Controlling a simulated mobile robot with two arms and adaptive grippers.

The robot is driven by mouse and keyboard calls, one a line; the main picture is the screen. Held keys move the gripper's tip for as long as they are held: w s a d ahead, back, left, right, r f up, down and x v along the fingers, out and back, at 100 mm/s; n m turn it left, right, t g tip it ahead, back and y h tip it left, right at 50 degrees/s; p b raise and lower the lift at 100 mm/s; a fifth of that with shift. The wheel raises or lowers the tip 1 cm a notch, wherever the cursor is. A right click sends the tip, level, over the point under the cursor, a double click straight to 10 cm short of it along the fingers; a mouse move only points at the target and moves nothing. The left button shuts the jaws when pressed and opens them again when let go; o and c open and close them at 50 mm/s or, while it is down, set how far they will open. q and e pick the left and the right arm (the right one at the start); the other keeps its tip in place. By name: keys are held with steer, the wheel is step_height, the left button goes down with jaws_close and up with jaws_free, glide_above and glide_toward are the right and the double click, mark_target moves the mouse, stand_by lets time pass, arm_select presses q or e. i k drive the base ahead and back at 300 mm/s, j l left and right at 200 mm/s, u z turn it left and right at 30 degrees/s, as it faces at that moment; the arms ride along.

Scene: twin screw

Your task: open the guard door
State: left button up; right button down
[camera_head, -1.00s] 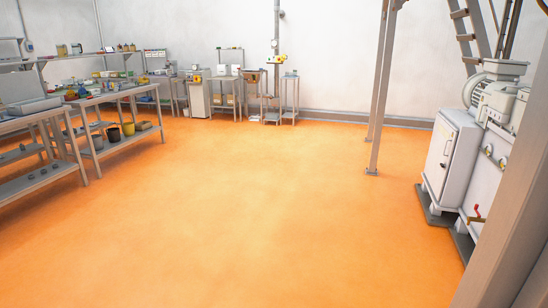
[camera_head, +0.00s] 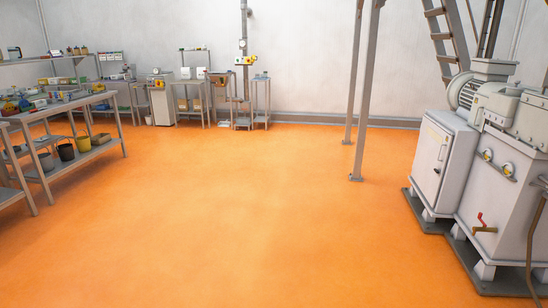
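No guard door can be made out for certain. A large grey machine (camera_head: 500,195) stands at the right, with a motor (camera_head: 466,92) on top and a red-handled valve (camera_head: 482,222) low on its front. A lighter cabinet (camera_head: 437,158) with a closed door and a dark handle stands at the machine's left end. Neither of my grippers shows in the head view.
The orange floor (camera_head: 240,200) is wide and clear in the middle. Steel posts (camera_head: 364,100) stand left of the machine, with stairs (camera_head: 440,40) behind. Workbenches (camera_head: 90,100) with pots and parts line the left. Small tables (camera_head: 262,98) stand along the back wall.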

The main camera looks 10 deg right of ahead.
mark_target(475, 112)
steer(key=i+l+z, duration=0.2)
steer(key=i+z, duration=0.25)
steer(key=i, duration=0.15)
steer(key=i+z, duration=0.45)
steer(key=i, duration=0.2)
steer(key=i+j+z, duration=0.2)
steer(key=i+z, duration=0.3)
steer(key=i, duration=0.1)
